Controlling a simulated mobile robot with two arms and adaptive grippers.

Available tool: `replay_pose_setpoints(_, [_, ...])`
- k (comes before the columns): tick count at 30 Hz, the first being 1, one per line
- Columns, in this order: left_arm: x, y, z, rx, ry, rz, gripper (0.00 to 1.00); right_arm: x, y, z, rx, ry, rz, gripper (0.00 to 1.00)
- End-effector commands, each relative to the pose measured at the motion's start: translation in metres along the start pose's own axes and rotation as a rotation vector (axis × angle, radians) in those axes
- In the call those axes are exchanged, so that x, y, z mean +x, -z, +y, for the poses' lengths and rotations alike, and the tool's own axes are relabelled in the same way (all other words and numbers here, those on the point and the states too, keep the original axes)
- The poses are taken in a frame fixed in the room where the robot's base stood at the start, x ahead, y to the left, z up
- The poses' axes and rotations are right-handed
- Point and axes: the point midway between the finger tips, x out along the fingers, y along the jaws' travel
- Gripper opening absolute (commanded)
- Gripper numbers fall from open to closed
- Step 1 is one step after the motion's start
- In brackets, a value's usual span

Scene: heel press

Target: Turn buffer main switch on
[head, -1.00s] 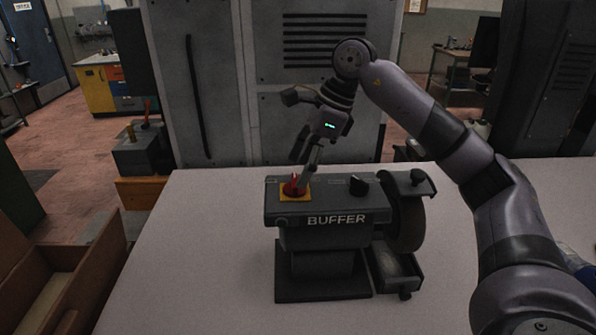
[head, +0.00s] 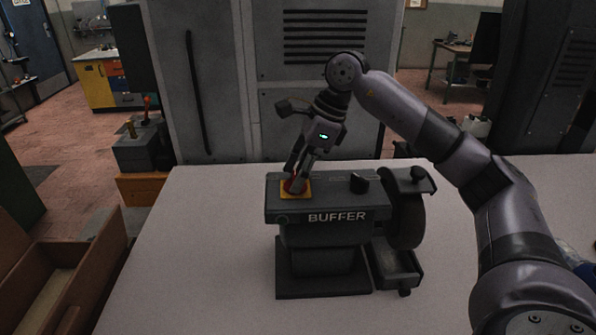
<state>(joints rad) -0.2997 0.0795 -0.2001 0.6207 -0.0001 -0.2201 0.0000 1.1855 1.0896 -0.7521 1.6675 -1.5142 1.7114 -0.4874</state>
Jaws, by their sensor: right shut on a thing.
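The buffer (head: 320,238) is a dark grey machine standing on the light table, with BUFFER lettered on its front. Its main switch (head: 291,188) is a red knob on a yellow plate (head: 285,195) at the top left. My right gripper (head: 296,183) points down from above and is shut on the red knob. Its fingers hide most of the knob, so I cannot tell the knob's exact angle. My left gripper is not in view.
A black knob (head: 359,182) sits to the right on the buffer's top, and a dark wheel (head: 406,218) is at its right end. A large grey cabinet (head: 205,110) stands behind the table (head: 190,270). The table's left side is clear.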

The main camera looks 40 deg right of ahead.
Motion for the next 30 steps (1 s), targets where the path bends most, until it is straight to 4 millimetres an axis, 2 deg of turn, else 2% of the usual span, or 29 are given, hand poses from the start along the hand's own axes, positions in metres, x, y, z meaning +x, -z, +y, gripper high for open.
replay_pose_setpoints(8, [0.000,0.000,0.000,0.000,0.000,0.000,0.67,-0.001,0.000,0.000,0.000,0.001,-0.001,0.19])
replay_pose_setpoints(19, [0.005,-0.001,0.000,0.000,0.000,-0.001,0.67,0.000,0.000,0.000,0.061,0.028,-0.001,0.19])
replay_pose_setpoints(30, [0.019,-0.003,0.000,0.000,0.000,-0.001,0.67,0.000,-0.001,0.002,0.317,0.137,-0.003,0.19])
